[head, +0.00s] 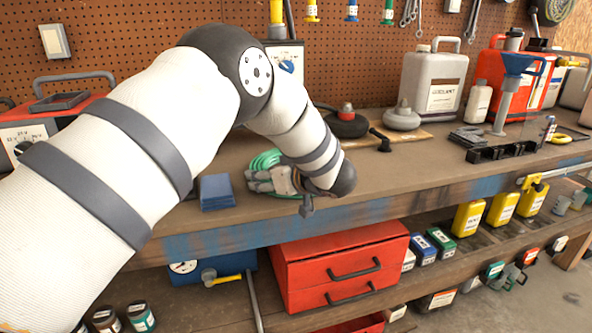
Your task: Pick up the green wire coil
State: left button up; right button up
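The green wire coil (264,158) lies on the workbench top, partly hidden behind my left gripper and forearm. My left arm reaches in from the left, bends over the bench and comes down to the coil. My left gripper (262,181) is low over the bench, right at the near side of the coil, its fingers pointing left. The view does not show whether the fingers are open or closed, or whether they touch the coil. My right gripper is not in view.
A stack of blue pads (217,192) lies just left of my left gripper on the bench (420,160). A black round object with a red top (347,122) stands behind my wrist. A coolant jug (433,82) and a blue funnel (513,75) stand further right. A red drawer box (340,267) sits below.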

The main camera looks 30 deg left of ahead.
pick_arm(q)
grip_shut()
jog(key=shift+r, duration=0.1)
